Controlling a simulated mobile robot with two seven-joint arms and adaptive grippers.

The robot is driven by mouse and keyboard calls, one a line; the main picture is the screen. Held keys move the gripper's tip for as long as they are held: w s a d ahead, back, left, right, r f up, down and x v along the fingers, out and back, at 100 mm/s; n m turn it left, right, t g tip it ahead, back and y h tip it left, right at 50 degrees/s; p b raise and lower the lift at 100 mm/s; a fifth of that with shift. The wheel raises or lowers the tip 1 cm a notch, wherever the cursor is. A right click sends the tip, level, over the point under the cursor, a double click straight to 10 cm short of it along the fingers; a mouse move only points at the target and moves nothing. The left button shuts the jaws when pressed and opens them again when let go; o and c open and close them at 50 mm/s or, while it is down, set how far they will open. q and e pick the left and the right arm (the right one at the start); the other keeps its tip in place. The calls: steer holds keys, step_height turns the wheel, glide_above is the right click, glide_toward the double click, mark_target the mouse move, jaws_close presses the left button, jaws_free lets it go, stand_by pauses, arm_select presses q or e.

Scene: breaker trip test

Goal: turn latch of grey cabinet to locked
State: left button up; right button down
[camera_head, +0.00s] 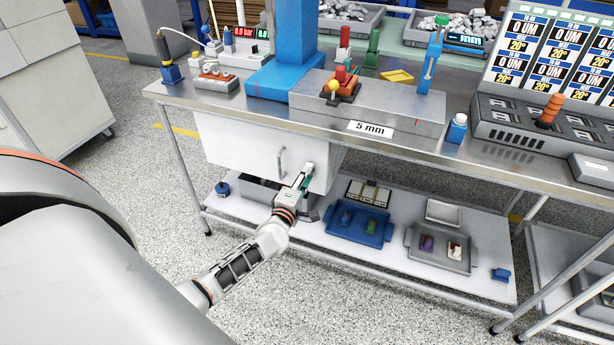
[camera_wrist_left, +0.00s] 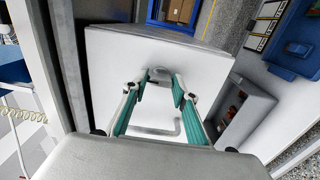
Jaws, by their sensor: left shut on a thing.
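The grey cabinet (camera_head: 238,150) hangs under the left part of the workbench, its pale front closed. It has a bar handle (camera_head: 282,162) and, to the right of it, a small latch (camera_head: 308,168). My left gripper (camera_head: 302,182) is at the front, with its fingertips at the latch. In the left wrist view, the green-padded fingers of my left gripper (camera_wrist_left: 160,78) reach to the cabinet front (camera_wrist_left: 110,65), on either side of the latch (camera_wrist_left: 158,72). The gripper is shut on the latch, which is largely hidden, so its exact angle is unclear. My right gripper is not in view.
The steel workbench (camera_head: 465,160) extends above the cabinet. On the lower shelf (camera_head: 310,235) stand a blue tray (camera_head: 345,232) and a grey tray (camera_head: 425,258) with small parts. A bench leg (camera_head: 187,185) stands left of the cabinet. The floor in front is clear.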

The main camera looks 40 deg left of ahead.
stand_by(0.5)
arm_select(q)
steer(key=o, duration=1.1)
steer(key=shift+s, duration=0.1)
steer(key=v, duration=1.1)
steer(key=shift+s, duration=0.4)
